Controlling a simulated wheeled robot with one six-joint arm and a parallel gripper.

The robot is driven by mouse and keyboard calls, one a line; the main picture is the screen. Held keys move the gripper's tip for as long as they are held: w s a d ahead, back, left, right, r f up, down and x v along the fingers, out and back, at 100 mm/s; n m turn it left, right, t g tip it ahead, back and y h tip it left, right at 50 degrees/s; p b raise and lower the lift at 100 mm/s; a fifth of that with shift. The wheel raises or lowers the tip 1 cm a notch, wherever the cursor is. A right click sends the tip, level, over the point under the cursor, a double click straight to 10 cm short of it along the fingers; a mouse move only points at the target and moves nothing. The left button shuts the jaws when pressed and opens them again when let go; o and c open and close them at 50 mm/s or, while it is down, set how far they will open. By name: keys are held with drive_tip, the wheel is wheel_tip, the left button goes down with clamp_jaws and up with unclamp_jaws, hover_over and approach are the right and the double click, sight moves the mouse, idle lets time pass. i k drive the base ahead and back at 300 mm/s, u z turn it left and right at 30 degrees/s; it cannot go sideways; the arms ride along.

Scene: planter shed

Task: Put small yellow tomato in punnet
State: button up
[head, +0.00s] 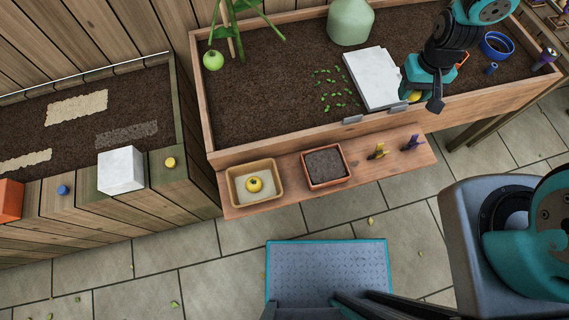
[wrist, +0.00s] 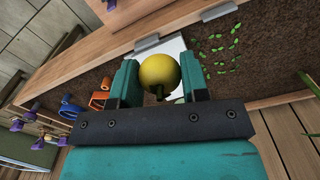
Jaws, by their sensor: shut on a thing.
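A small yellow tomato (wrist: 159,71) sits between the two teal fingers of my gripper (wrist: 159,78) in the wrist view, its dark stem end facing the palm. My gripper (head: 417,97) is shut on it. In the head view the tomato (head: 415,97) shows only partly beside the fingers, over the front right part of the planter. A tan punnet (head: 270,196) stands on the wooden shelf, below and left of my gripper and well apart from it. A yellow, round thing like a tomato (head: 254,184) lies in the punnet.
A terracotta tray of soil (head: 325,166) stands right of the punnet on the shelf (head: 370,178). A white slab (head: 372,78), green seedlings (head: 334,88) and a green vase (head: 350,22) are in the planter (head: 260,100). A blue ring-shaped pot (head: 496,46) is right of my arm.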

sight(241, 187)
drive_tip(key=z, duration=0.7)
drive_tip(key=k, duration=1)
drive_tip(key=u, duration=1.15)
drive_tip(key=i, duration=0.5)
drive_tip(key=u, duration=0.05)
